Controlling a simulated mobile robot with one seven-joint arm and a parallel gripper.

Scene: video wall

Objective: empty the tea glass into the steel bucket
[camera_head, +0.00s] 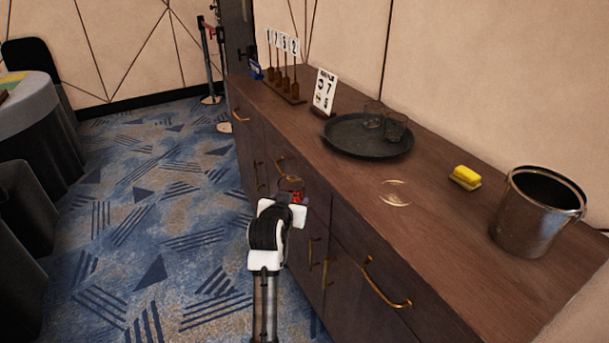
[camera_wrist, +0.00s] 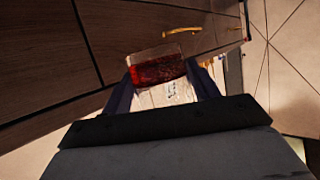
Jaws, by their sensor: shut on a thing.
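My gripper (camera_head: 287,203) is shut on the tea glass (camera_head: 291,186), in front of the sideboard's drawer fronts. In the wrist view the glass (camera_wrist: 156,67) sits between the two fingers (camera_wrist: 160,92) and holds dark red tea. The glass is partly hidden by my gripper in the head view. The steel bucket (camera_head: 524,230) stands upright at the right end of the sideboard top, well apart from the glass. The bucket's inside looks dark, and its bottom cannot be seen.
On the wooden sideboard (camera_head: 440,228) are a yellow sponge (camera_head: 465,177), a clear round coaster or dish (camera_head: 395,193), and a dark tray (camera_head: 345,148) with glasses (camera_head: 396,127). Number signs (camera_head: 324,92) stand farther back. Blue carpet (camera_head: 170,220) lies open at left. A brass handle (camera_head: 385,284) sticks out in front.

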